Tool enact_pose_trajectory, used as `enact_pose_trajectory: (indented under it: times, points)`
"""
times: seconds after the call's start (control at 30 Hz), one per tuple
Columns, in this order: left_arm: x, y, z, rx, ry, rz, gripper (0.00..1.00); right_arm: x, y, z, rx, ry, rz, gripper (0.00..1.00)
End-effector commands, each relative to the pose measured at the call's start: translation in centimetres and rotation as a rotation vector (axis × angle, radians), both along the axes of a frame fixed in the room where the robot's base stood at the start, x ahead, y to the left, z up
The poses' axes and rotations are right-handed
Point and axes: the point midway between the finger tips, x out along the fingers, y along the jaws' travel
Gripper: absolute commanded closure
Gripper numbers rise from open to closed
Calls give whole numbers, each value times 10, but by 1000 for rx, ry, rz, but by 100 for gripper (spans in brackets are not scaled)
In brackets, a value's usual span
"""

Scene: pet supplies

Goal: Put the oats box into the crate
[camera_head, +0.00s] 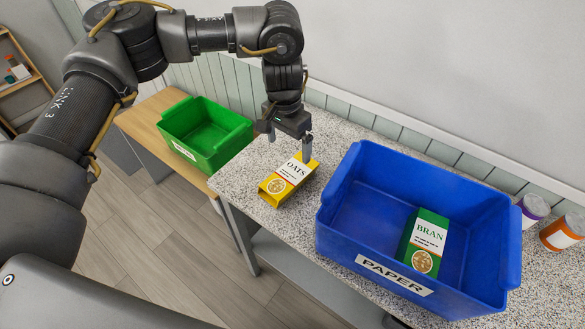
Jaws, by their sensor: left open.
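The yellow and white oats box (287,181) lies on the speckled countertop, left of the blue crate. The blue crate (338,237) has a "PAPER" label on its front. A green and white bran box (425,240) is inside it. My left gripper (290,146) reaches down from above at the far end of the oats box. Its fingers are open, one near the box's right far side and one at its left. Whether they touch the box cannot be told. My right gripper is not in view.
A green crate (235,142) stands on a wooden table (140,120) at the left. Two jars, one purple-lidded (535,207) and one orange (562,232), stand right of the blue crate. A wall runs behind the counter (262,160).

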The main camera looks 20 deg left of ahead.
Motion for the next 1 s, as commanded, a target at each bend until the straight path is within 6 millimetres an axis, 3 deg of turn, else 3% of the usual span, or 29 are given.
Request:
enact_pose_trajectory:
  times: [0.27, 0.5, 0.63, 0.83, 1.0]
  points:
    - [-5, -4, 3, 49, -5, -4, 5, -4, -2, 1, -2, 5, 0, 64]
    - [-6, -4, -32, 48, -2, -3, 5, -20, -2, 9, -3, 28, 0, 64]
    - [-6, -5, -45, 46, -5, -5, 5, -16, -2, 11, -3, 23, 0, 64]
    - [-6, -4, -50, 46, -6, -5, 5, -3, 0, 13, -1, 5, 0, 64]
    - [-8, -4, -68, 49, -3, -5, 5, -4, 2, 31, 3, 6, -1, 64]
